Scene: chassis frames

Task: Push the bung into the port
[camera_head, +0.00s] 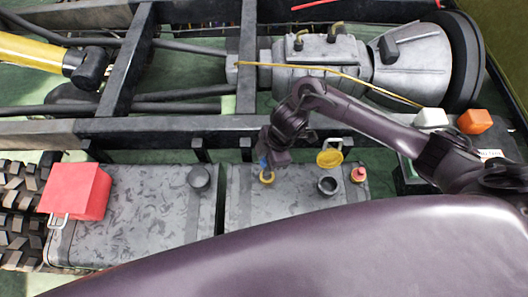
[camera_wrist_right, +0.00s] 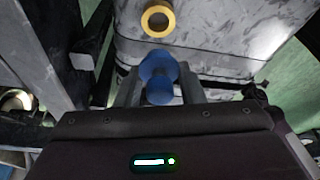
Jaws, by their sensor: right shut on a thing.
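The blue bung (camera_wrist_right: 158,72) is between the fingers of my right gripper (camera_wrist_right: 160,88), which is shut on it. In the head view only a small bit of the bung (camera_head: 263,161) shows below my right gripper (camera_head: 268,158). A yellow ring, seemingly the port (camera_head: 267,178), sits on top of the right-hand grey tank (camera_head: 290,208). In the wrist view the port (camera_wrist_right: 157,21) lies just beyond the bung, with a dark opening. The bung looks apart from the port. My left gripper is not in view.
A second tank (camera_head: 140,215) with a black cap (camera_head: 199,177) and a red box (camera_head: 77,191) stand left. A frame rail (camera_head: 170,130) runs behind.

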